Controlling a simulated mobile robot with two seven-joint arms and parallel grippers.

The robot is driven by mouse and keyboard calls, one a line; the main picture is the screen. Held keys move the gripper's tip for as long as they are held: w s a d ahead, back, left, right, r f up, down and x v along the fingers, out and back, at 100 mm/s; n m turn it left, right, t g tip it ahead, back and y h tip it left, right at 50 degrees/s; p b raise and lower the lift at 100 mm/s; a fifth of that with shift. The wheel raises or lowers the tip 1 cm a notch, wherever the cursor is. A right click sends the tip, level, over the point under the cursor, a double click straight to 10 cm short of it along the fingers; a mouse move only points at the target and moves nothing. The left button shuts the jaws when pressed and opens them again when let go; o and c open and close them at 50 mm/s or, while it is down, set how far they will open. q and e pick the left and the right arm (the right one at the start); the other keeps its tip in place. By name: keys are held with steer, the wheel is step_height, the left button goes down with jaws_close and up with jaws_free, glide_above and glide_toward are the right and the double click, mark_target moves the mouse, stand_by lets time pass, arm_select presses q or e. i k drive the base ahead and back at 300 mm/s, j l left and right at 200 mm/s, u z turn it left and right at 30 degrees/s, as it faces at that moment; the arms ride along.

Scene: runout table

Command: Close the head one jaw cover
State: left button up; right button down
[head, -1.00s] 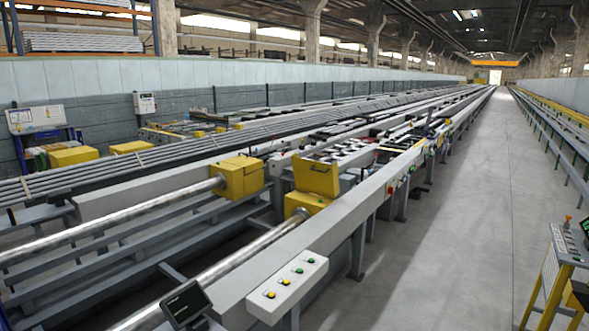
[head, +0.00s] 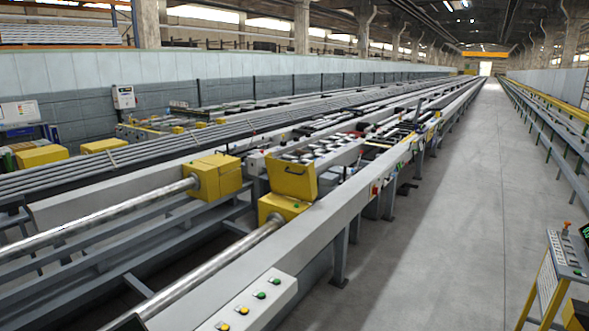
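Two yellow jaw heads sit at the ends of long metal bars on the runout table. On the nearer head (head: 284,207) the yellow jaw cover (head: 291,177) stands raised, tilted up from the body. The farther head (head: 216,178), to its left, looks like a closed box with its top down. I see no label telling which one is head one. Neither of my grippers is in view.
A grey beam (head: 215,268) runs along the table's near side. A button box (head: 247,303) is mounted on it with green and yellow buttons. Open concrete floor (head: 440,230) lies to the right. A yellow-legged control stand (head: 556,268) is at the lower right.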

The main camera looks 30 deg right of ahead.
mark_target(289, 179)
steer(key=i+l, duration=0.15)
steer(key=l, duration=0.25)
steer(key=i+l+u, duration=0.1)
steer(key=l, duration=0.35)
steer(key=i+l+u, duration=0.1)
steer(key=l, duration=0.3)
steer(key=i+l, duration=0.2)
steer(key=l, duration=0.25)
steer(key=i+l+u, duration=0.1)
steer(key=l, duration=0.35)
